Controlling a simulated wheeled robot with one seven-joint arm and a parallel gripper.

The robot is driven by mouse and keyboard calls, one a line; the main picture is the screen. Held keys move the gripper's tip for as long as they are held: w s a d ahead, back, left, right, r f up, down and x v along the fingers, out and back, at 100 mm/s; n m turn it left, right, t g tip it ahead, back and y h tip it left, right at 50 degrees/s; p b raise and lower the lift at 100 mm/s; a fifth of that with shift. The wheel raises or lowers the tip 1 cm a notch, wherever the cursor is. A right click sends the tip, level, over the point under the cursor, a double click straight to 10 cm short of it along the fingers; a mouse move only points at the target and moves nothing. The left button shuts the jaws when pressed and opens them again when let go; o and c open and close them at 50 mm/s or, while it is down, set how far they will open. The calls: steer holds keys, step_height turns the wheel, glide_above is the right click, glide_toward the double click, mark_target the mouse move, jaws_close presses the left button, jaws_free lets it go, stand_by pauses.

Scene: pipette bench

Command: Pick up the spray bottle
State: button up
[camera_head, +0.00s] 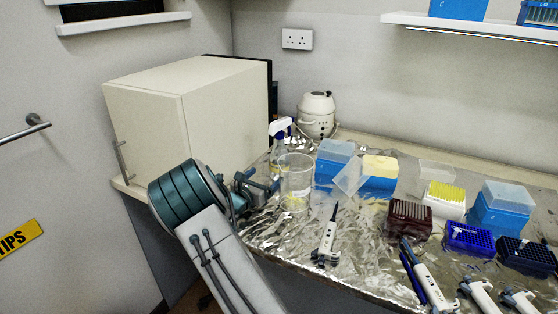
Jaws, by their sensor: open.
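The spray bottle (278,153) stands upright on the foil-covered bench, with a blue and white trigger head and a clear body. It is behind my gripper and just left of the clear beaker, which hides part of its lower body. My gripper (272,186) is open, with its fingers pointing right toward the beaker, in front of and below the spray bottle's head in the picture. I cannot tell whether a finger touches the beaker. Nothing shows between the fingers.
The clear beaker (296,185) stands close to my gripper. A large cream cabinet (190,112) is at the left, and a small white centrifuge (317,116) at the back. Blue tip boxes (333,165) and a pipette (327,240) are on the right. Foil (285,240) in front is clear.

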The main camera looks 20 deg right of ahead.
mark_target(274, 168)
steer(key=x, duration=0.5)
steer(key=p+x, duration=0.1)
steer(key=x, duration=0.1)
steer(key=shift+d+r+p, duration=0.2)
steer(key=shift+p, duration=0.1)
steer(key=shift+w+d, duration=0.35)
steer(key=shift+d, duration=0.05)
steer(key=c, duration=1.3)
steer(key=shift+c, duration=1.1)
steer(key=shift+r, duration=0.15)
